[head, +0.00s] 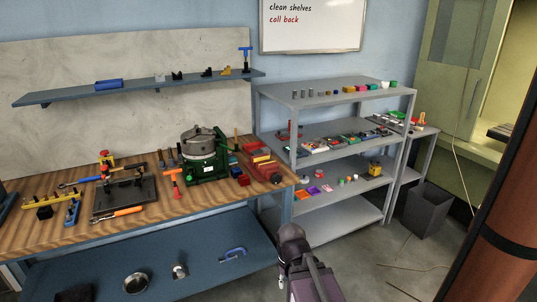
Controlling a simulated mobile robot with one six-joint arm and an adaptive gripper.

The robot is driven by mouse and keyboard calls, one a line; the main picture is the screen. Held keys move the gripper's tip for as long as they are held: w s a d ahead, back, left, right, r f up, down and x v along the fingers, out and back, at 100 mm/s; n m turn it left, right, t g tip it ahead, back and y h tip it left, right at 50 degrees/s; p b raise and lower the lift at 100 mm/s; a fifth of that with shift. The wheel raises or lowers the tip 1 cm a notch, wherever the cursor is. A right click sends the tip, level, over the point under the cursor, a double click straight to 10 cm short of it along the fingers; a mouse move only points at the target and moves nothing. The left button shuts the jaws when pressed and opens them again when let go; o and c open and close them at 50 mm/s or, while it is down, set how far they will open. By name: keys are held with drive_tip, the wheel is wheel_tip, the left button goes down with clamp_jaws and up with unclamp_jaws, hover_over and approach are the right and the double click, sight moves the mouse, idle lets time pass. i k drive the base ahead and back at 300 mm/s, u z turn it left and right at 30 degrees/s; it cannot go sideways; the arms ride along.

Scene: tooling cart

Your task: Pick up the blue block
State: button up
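A small blue block-like piece (232,159) sits on the wooden workbench (160,222), between the green machine and the red vise, just behind a small red block (236,171). It is too small to make out its exact shape. Part of my dark arm shows at the bottom middle, in front of the bench's right end and apart from these things. No gripper fingers show.
A green machine (205,165), a red vise (264,170) and a dark plate with a fixture (124,196) crowd the bench. A grey rack (345,197) with several small items stands to the right. A grey bin (427,211) stands on the floor beside it.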

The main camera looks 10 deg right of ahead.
sight(237, 171)
drive_tip(key=z, duration=0.25)
drive_tip(key=i, duration=1.95)
drive_tip(key=z, duration=0.3)
